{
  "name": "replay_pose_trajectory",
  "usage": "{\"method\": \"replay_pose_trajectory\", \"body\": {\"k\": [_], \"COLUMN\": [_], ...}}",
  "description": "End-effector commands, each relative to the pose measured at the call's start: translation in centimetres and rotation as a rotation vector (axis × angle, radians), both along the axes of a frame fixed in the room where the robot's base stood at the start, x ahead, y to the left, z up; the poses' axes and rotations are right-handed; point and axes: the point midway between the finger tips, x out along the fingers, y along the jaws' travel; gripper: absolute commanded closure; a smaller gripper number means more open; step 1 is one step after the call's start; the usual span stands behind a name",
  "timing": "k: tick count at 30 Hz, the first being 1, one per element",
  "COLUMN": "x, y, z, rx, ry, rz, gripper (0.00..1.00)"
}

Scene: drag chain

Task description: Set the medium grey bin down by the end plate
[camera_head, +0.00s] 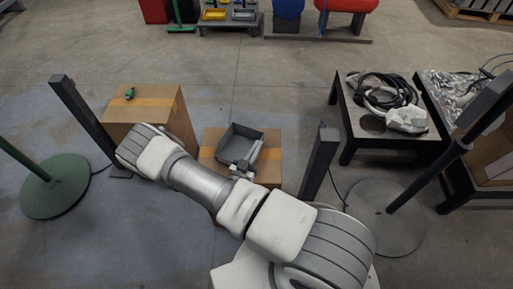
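A grey bin (237,142), open at the top, sits on or just over a low cardboard box (267,163), its near side partly covered by small light-grey parts. These parts, at the bin's near right edge, look like my gripper (243,170), but the fingers are too small to read. I cannot tell whether it holds the bin. My arm crosses the front of the view and hides the near part of the box. I cannot pick out the end plate with certainty.
A taller cardboard box (165,97) with a small green item (129,93) stands left. Dark posts (80,115) (319,165) flank the boxes. A dark table (350,125) at right bears black cable and a white device (407,120).

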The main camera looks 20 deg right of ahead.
Motion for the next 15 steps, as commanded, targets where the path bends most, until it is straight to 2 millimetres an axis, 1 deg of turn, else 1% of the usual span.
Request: {"method": "replay_pose_trajectory", "body": {"k": [3,6,8,9,15], "x": [0.00,0.00,-0.01,-0.01,-0.01], "y": [-0.01,-0.01,-0.01,-0.01,-0.01], "z": [-0.43,-0.26,-0.26,-0.26,-0.26], "rx": [-0.001,0.000,0.000,0.000,0.000], "ry": [-0.001,0.000,0.000,0.000,0.000], "rz": [0.000,0.000,0.000,0.000,0.000], "gripper": [1.00,0.80,0.70,0.67,0.67]}}
